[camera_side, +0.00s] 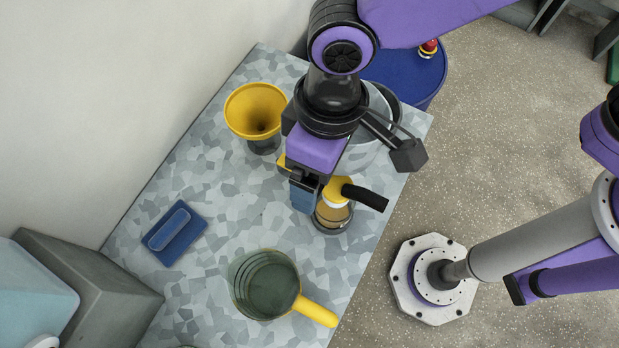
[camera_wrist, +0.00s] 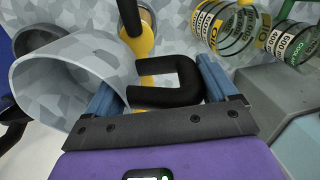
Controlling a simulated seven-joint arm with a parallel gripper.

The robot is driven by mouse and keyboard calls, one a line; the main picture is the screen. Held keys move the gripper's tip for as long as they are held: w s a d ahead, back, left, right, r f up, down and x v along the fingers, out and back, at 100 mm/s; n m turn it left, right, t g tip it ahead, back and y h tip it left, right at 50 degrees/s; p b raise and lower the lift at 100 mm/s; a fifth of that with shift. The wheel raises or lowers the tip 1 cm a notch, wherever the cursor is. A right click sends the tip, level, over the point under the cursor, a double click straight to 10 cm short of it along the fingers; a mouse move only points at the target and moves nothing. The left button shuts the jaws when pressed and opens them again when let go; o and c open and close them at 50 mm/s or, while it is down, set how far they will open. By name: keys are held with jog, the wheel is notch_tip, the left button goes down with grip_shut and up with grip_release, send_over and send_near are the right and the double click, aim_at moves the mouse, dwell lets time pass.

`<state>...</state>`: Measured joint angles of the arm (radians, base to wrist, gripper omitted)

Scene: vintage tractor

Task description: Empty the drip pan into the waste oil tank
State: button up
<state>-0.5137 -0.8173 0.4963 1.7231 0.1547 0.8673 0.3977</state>
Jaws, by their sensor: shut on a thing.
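My gripper (camera_side: 309,193) is shut on a black U-shaped handle (camera_wrist: 195,78), which shows between its blue fingers in the wrist view. The handle appears to belong to a grey, see-through vessel (camera_wrist: 75,70), probably the drip pan. It also shows partly behind my wrist in the side view (camera_side: 370,156). Whether it holds oil or touches the table I cannot tell. A blue drum (camera_side: 415,75) with a red and gold fitting (camera_side: 428,48) stands beyond the table's far end, probably the waste oil tank. My arm hides part of it.
A jar (camera_side: 332,217) with a yellow top and black spout stands close by my gripper.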

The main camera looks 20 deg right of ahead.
jog(key=shift+r, duration=3.05)
